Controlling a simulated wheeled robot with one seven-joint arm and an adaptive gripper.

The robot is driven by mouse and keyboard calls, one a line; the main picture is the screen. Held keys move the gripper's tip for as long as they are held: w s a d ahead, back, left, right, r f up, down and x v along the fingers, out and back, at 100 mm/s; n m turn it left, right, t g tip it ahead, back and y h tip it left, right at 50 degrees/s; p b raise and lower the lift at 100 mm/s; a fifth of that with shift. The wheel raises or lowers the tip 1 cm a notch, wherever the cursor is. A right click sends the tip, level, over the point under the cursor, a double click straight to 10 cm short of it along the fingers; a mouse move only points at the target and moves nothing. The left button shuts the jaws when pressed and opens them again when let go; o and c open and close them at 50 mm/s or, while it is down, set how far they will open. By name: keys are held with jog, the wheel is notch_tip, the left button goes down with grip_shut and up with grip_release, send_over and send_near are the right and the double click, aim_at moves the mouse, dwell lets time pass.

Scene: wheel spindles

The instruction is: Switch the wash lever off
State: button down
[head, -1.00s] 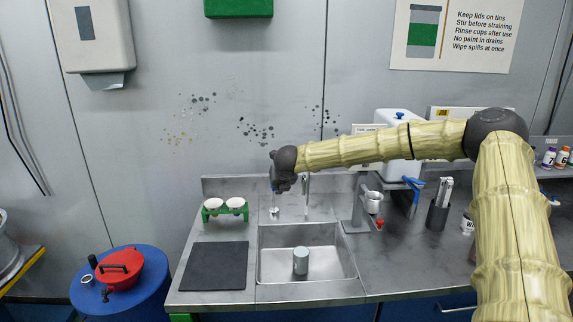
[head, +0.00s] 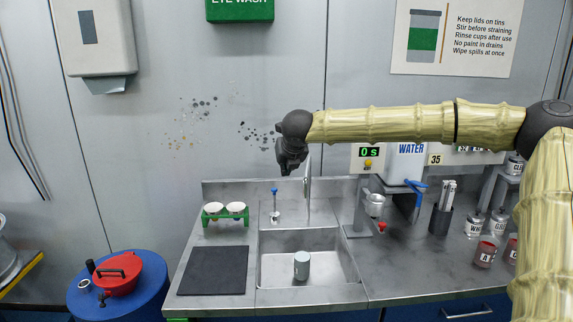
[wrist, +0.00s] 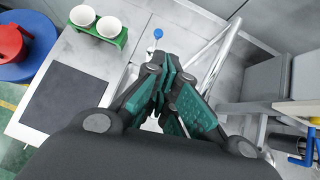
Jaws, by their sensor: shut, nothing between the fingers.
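The wash lever (head: 275,205) is a thin metal stem with a blue knob, standing about upright on the counter behind the sink's left side. In the wrist view its blue knob (wrist: 158,33) shows just beyond my fingertips. My gripper (head: 287,172) is above the lever and slightly to its right in the head view, apart from it. The fingers (wrist: 170,72) are shut and empty. The tall faucet (head: 308,190) stands right of the lever. The sink (head: 330,270) holds a grey-green cup (head: 301,265).
A green rack (head: 224,222) with two white cups stands left of the lever, with a dark mat (head: 213,271) in front. Right of the sink are a metal stand (head: 361,205) and a water container (head: 405,165).

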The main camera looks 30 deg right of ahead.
jog(key=shift+r+v, duration=0.2)
jog(key=shift+v, duration=1)
jog(key=shift+w+d+r, duration=0.1)
jog(key=shift+w, duration=0.1)
